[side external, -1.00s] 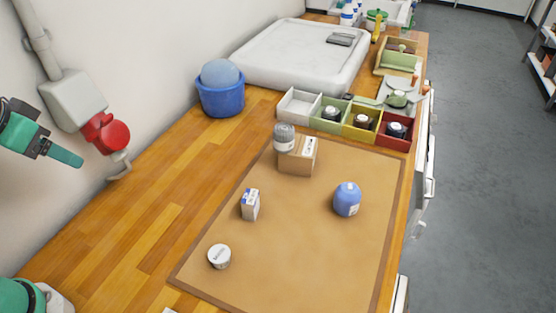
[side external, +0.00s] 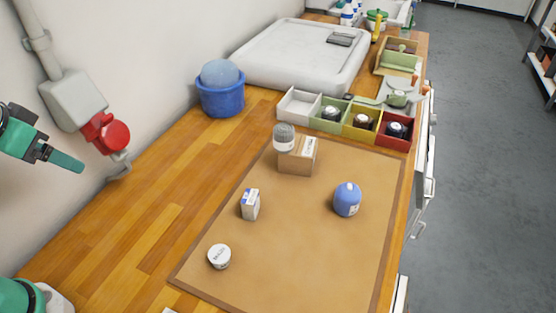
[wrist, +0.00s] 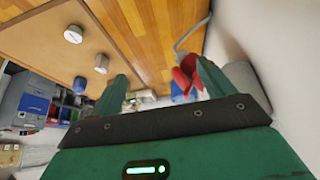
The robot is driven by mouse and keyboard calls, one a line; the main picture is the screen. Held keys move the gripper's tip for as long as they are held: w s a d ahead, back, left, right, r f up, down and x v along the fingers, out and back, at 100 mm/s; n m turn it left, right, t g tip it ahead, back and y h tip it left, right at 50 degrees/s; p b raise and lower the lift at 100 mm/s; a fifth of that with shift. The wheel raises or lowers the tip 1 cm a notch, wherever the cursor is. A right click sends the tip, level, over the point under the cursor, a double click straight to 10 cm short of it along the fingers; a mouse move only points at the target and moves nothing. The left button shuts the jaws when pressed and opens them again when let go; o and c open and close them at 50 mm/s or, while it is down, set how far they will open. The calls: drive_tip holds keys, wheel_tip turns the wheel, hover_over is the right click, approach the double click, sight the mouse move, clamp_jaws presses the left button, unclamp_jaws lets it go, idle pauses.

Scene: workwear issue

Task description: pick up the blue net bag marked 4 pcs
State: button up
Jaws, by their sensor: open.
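The blue net bag (side external: 347,200), a small rounded blue bundle with a pale label on top, sits upright on the right part of the tan mat (side external: 300,255) in the side view. Its marking is too small to read. My gripper (side external: 75,164) is at the far left of that view, raised in front of the wall and well away from the bag. In the wrist view my gripper (wrist: 162,80) shows two green fingers spread wide with nothing between them.
On the mat are a small white-blue box (side external: 250,204), a white round tin (side external: 219,256) and a cardboard box (side external: 297,155) with a grey roll (side external: 284,136) at it. Behind are a coloured divided tray (side external: 298,105) and a blue bucket (side external: 222,97). A red wall plug (side external: 108,133) is near my gripper.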

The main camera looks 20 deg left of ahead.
drive_tip(key=w+d+r+m+h, duration=0.1)
drive_tip(key=w+d, duration=0.2)
drive_tip(key=w, duration=0.3)
drive_tip(key=w+d+r+m, duration=0.1)
drive_tip(key=w+d, duration=0.3)
drive_tip(key=w, duration=0.2)
drive_tip(key=m+h, duration=0.3)
drive_tip(key=m, duration=0.2)
approach(342, 192)
drive_tip(key=x, duration=0.5)
drive_tip(key=shift+w+a+f, duration=0.1)
drive_tip(key=shift+w+f, duration=0.1)
drive_tip(key=shift+w, duration=0.15)
drive_tip(key=shift+d+f, duration=0.2)
drive_tip(key=shift+d, duration=0.1)
drive_tip(key=shift+f, duration=0.1)
